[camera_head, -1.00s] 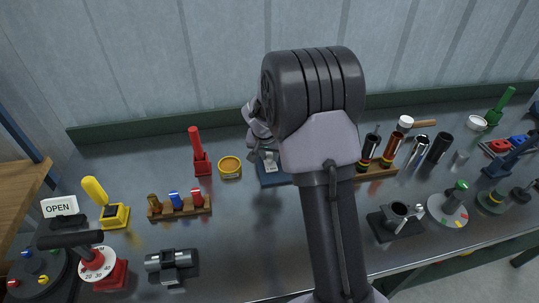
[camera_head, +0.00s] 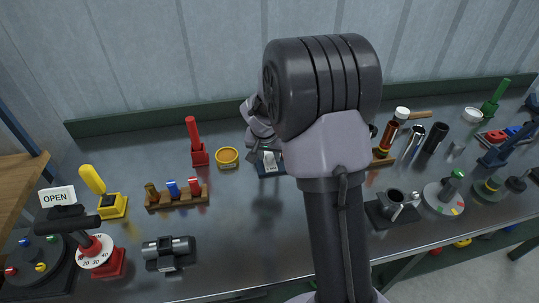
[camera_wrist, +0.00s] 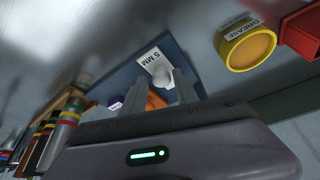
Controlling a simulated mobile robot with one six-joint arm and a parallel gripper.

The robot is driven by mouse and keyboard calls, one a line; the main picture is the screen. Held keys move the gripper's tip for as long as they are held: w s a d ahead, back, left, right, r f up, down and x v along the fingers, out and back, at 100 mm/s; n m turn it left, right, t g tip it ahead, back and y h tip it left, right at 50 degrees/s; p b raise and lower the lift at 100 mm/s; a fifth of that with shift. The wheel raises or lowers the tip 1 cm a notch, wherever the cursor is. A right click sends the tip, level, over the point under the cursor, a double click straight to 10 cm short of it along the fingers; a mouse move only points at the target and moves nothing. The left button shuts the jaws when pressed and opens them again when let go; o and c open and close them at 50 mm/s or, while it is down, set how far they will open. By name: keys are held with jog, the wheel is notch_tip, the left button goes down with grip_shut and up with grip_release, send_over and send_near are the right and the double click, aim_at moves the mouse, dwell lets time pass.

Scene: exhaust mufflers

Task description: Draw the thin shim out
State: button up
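A blue holder (camera_wrist: 183,60) lies below my gripper in the wrist view. It carries a white tag reading "5 MM" (camera_wrist: 152,59), with a pale rounded knob (camera_wrist: 160,77) beside it. An orange piece (camera_wrist: 155,101) and a purple piece (camera_wrist: 116,103) show partly behind my fingers. I cannot tell which piece is the thin shim. In the head view the blue holder (camera_head: 265,170) is partly hidden by my arm. My gripper (camera_wrist: 160,92) is open, its two grey fingers apart over the holder, with the knob and orange piece showing between them. Contact cannot be judged.
A yellow grease tin (camera_head: 227,157) and a red upright tool (camera_head: 197,143) stand left of the holder. A wooden rack (camera_head: 178,198) with small coloured parts is nearer. Several cylinders (camera_head: 415,135) stand to the right. Clear bench lies in front of the holder.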

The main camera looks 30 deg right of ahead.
jog(key=p+v, duration=0.5)
jog(key=v, duration=1.2)
jog(key=shift+s, duration=0.1)
jog(key=s+a+r+n+t+y, duration=0.1)
jog(key=s+a+r+y, duration=0.1)
jog(key=s+a, duration=0.5)
jog(key=s+a+r+n+t+y, duration=0.1)
jog(key=s+a+r, duration=0.3)
jog(key=s, duration=1.3)
jog(key=a+n+y, duration=0.1)
jog(key=a, duration=0.3)
jog(key=shift+a+r+y+b, duration=0.25)
jog(key=shift+a+y+b, duration=0.05)
jog(key=shift+y, duration=0.1)
